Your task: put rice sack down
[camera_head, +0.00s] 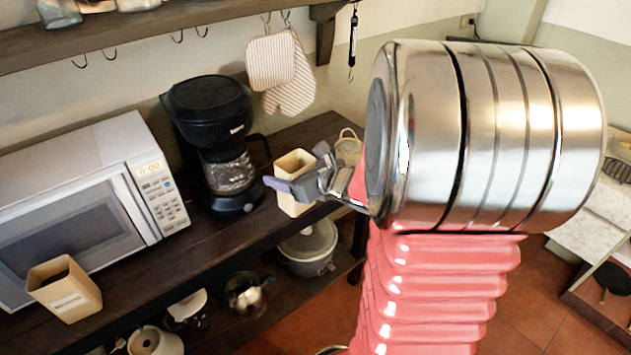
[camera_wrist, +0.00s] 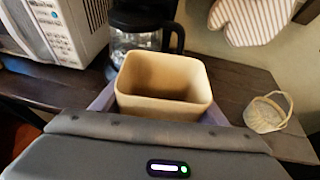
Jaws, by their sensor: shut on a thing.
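My gripper (camera_head: 297,172) is shut on an open-topped, square beige container (camera_head: 294,164). In the wrist view the same container (camera_wrist: 163,77) stands upright between the fingers, and its inside looks empty. No clear rice sack shows; the held thing looks like a rigid box. The container is at the front right part of the dark wooden shelf (camera_head: 225,228), right of the coffee maker. Its base overlaps the shelf's front edge in the head view. I cannot tell whether it touches the shelf.
A coffee maker (camera_head: 222,145) and a microwave (camera_head: 90,205) stand to the left. A similar labelled container (camera_head: 66,290) is in front of the microwave. A small basket (camera_wrist: 267,113) sits at the right. Striped oven mitts (camera_head: 280,70) hang behind. A lidded pot (camera_head: 308,247) is below.

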